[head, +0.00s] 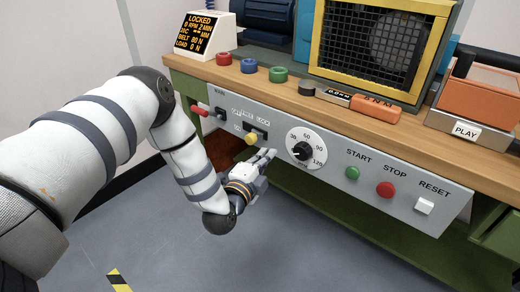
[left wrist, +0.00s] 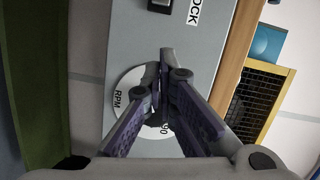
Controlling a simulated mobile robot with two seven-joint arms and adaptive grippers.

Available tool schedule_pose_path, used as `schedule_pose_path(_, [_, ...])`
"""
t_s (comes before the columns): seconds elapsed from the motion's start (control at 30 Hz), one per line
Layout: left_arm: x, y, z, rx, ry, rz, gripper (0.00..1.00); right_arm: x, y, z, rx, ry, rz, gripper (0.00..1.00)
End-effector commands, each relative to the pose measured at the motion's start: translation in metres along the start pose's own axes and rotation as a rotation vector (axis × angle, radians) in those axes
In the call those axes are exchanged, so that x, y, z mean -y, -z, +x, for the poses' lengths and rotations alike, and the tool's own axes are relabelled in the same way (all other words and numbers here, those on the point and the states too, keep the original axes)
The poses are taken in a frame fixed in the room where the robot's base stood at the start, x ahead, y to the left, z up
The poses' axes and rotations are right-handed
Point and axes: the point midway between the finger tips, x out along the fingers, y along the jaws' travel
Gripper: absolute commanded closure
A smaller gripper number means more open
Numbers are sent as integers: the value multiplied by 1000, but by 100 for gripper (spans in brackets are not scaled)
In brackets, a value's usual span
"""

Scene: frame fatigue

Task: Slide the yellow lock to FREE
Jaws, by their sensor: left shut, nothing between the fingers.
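The yellow lock (head: 252,139) is a small knob on a dark slot in the grey control panel (head: 330,166), with lettering above that seems to read FREE and LOCK. The display (head: 197,33) reads LOCKED. My left gripper (head: 270,154) is shut and empty, just below and right of the yellow lock and apart from it. In the left wrist view its closed fingertips (left wrist: 167,68) overlap the RPM dial (left wrist: 130,92); whether they touch it I cannot tell. The LOCK label (left wrist: 194,12) shows at the top there, but the yellow knob does not.
A red-handled switch (head: 201,111) sits left of the lock. The white dial (head: 306,149) is right of my gripper, then the green START (head: 352,173), red STOP (head: 385,189) and white RESET (head: 424,206) buttons. An orange-handled tool (head: 375,107) lies on the bench edge.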

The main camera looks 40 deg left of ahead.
Motion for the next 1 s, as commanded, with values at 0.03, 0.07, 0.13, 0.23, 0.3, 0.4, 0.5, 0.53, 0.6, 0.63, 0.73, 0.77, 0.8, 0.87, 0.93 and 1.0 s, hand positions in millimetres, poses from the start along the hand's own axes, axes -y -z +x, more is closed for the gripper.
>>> schedule_pose_path(0.03, [-2,-1,11,2,1,0,100,0,-1,4,9,-1,0,100])
schedule_pose_path(0.07, [-3,-1,17,2,1,0,100,0,-2,6,12,-1,0,100])
schedule_pose_path(0.13, [-2,-2,32,3,0,0,100,0,-2,9,18,-1,-1,100])
schedule_pose_path(0.23, [-1,-22,33,6,0,1,100,0,-2,8,16,-1,-1,100])
schedule_pose_path(0.3, [-1,-30,35,4,-1,0,100,0,-2,9,17,-1,-1,100])
schedule_pose_path(0.4, [0,-36,37,2,0,0,100,0,-2,9,18,-1,-1,100])
schedule_pose_path(0.5, [0,-39,38,1,-1,-1,100,0,-2,9,18,-1,-1,100])
schedule_pose_path(0.53, [0,-40,38,1,-1,-1,100,0,-2,9,18,-1,-1,100])
schedule_pose_path(0.6, [0,-39,38,1,-1,-1,100,0,-2,9,18,-1,-1,100])
schedule_pose_path(0.63, [0,-39,38,1,-1,-1,100,0,-2,9,18,-1,-1,100])
schedule_pose_path(0.73, [0,-39,38,1,-1,-1,100,0,-2,9,18,-1,-1,100])
schedule_pose_path(0.77, [0,-39,38,1,-1,-1,100,0,-2,9,18,-1,-1,100])
schedule_pose_path(0.8, [0,-41,38,1,-1,0,100,0,-2,9,18,-1,-1,100])
schedule_pose_path(0.87, [2,-48,40,2,1,2,100,0,-2,9,18,-1,-1,100])
schedule_pose_path(0.93, [5,-60,44,1,3,2,100,0,-2,9,17,-1,-1,100])
schedule_pose_path(1.0, [7,-70,46,0,3,1,100,0,-2,8,16,-1,-1,100])
